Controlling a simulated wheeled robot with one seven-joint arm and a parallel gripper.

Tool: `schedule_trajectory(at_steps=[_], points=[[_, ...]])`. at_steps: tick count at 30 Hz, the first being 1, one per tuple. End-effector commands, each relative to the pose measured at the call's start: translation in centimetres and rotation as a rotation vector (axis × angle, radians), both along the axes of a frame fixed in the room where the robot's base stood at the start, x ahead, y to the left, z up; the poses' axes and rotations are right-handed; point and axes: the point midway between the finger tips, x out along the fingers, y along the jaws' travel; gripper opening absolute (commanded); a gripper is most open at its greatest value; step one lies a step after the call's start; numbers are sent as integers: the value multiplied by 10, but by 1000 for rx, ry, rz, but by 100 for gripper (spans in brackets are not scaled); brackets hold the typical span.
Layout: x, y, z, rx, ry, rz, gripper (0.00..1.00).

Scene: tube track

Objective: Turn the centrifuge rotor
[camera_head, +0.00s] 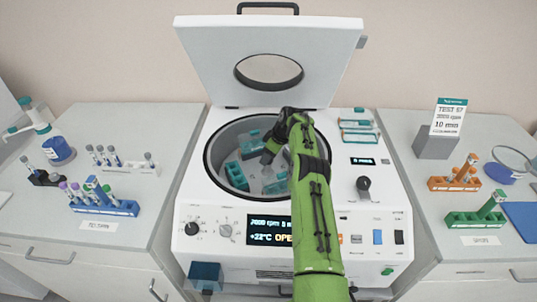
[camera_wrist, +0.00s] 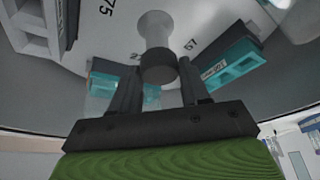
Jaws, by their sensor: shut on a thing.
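The centrifuge (camera_head: 205,222) stands in the middle with its lid (camera_head: 330,35) raised. Its round bowl (camera_head: 213,150) is open, with the pale rotor and teal tube buckets (camera_head: 236,175) inside. My gripper (camera_head: 268,150) reaches down into the bowl and partly hides the rotor. In the wrist view the pale rotor (camera_wrist: 200,22) carries printed numbers and a central post with a dark grey knob (camera_wrist: 158,68). My gripper's fingers (camera_wrist: 158,82) are on both sides of the knob, shut on it. A teal bucket (camera_wrist: 230,66) is right of the fingers; another is partly behind the left finger.
The left counter holds a blue tube rack (camera_head: 105,207), a white rack and a dispenser bottle (camera_head: 58,150). The right counter holds an orange rack (camera_head: 455,183), a green rack (camera_head: 475,218) and a sign reading 10 min (camera_head: 448,117). The bowl rim surrounds my gripper.

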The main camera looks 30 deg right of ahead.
Motion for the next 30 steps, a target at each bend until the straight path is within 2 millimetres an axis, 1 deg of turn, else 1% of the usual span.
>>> schedule_trajectory(at_steps=[6,20,21,25,30], points=[[0,0,0,-1,0,33,0],[0,0,0,-1,1,40,0],[0,0,0,-1,1,40,50],[0,0,0,0,1,39,70],[0,0,0,0,1,39,71]])
